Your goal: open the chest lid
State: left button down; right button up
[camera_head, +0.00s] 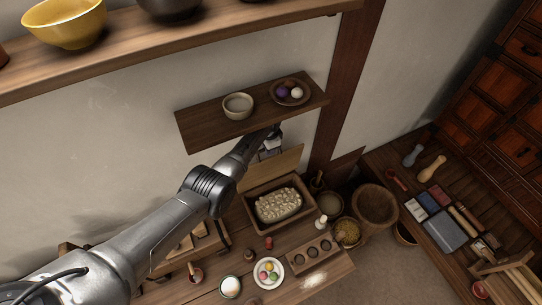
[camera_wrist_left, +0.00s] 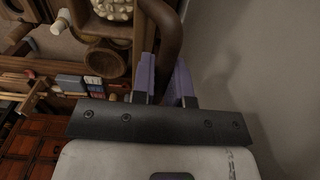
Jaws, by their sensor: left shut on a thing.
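The chest (camera_head: 247,208) is a wooden box on the low table below the wall shelf. Its lid (camera_head: 268,172) stands raised at the back, tilted up from the box, and a pale, lumpy filling (camera_head: 278,205) shows inside. My left arm reaches in from the left, and its gripper (camera_head: 273,146) is at the lid's upper edge. In the left wrist view the purple fingers (camera_wrist_left: 166,82) are on both sides of a brown wooden edge (camera_wrist_left: 168,35), shut on the lid. The exact contact is partly hidden. My right gripper is not in view.
A wall shelf (camera_head: 205,131) with a bowl (camera_head: 238,106) and a plate (camera_head: 290,93) hangs just above my left gripper. A holed wooden block (camera_head: 312,255), a plate of coloured balls (camera_head: 268,273) and baskets (camera_head: 375,205) stand near the chest.

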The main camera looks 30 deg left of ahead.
pick_arm(q)
jog(key=shift+w+a+f, duration=0.1)
jog(key=shift+a, duration=0.15)
jog(key=c, duration=1.1)
grip_release()
jog(key=shift+c, duration=0.2)
jog(key=shift+d, duration=0.1)
